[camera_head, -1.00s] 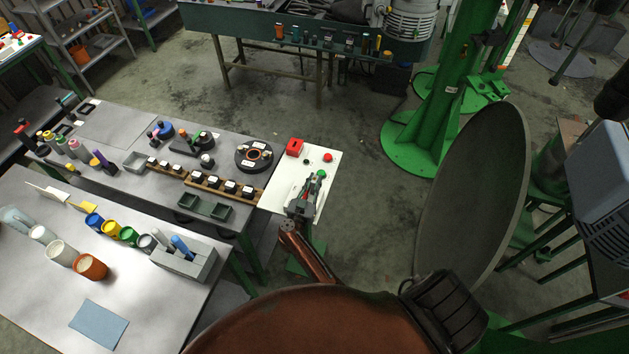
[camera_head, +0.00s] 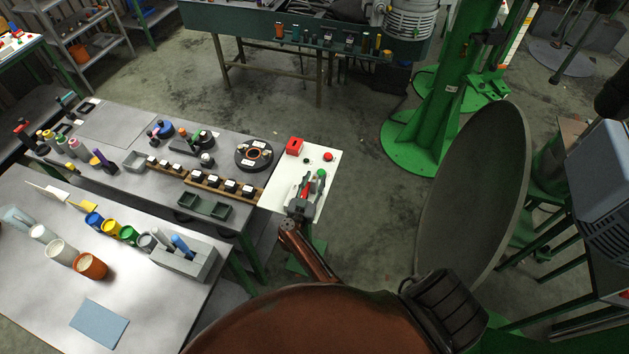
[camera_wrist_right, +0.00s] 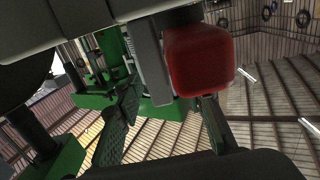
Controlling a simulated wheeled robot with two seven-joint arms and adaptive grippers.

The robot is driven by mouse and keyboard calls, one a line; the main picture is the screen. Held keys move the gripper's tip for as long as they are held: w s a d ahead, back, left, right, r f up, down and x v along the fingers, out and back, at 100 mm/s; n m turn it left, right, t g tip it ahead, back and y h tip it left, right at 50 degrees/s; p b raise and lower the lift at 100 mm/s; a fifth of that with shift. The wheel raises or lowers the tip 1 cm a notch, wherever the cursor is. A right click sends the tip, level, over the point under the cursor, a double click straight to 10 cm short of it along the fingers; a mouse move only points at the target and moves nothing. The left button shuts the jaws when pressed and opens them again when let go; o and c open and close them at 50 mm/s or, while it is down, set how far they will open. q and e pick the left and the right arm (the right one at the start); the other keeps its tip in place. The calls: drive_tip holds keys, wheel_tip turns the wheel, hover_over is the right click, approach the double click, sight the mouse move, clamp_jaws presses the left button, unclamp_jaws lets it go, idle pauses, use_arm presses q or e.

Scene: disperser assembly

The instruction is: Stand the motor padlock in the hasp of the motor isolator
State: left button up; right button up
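A white panel (camera_head: 284,192) at the end of the bench carries a red box, a red button and a black button. My right gripper (camera_head: 303,194) is over its lower right part, and a small red body, apparently the padlock (camera_head: 306,186), shows by its fingers with a green-topped part (camera_head: 320,174) beside it. In the right wrist view the red padlock body (camera_wrist_right: 198,62) is large, near one finger and beside a grey bar (camera_wrist_right: 151,62). The fingers (camera_wrist_right: 165,125) stand apart with a clear gap between them. I cannot make out the hasp or the shackle. My left gripper is out of view.
The red box (camera_head: 294,146) and red button (camera_head: 328,156) stand near the panel's far edge. A wooden rail (camera_head: 172,171) with dark blocks and a black round fixture (camera_head: 254,154) lie left of it. A green column (camera_head: 436,100) rises on the right; floor between is free.

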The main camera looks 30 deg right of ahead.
wheel_tip(320, 180, up, 4)
drive_tip(key=shift+r+p, duration=0.25)
drive_tip(key=shift+p, duration=0.9)
drive_tip(key=b, duration=0.4)
drive_tip(key=shift+f, duration=0.3)
wheel_tip(320, 180, up, 7)
drive_tip(key=p, duration=0.3)
drive_tip(key=shift+f, duration=0.2)
drive_tip(key=shift+f+b, duration=0.25)
drive_tip(key=shift+b, duration=0.15)
drive_tip(key=shift+r, duration=0.15)
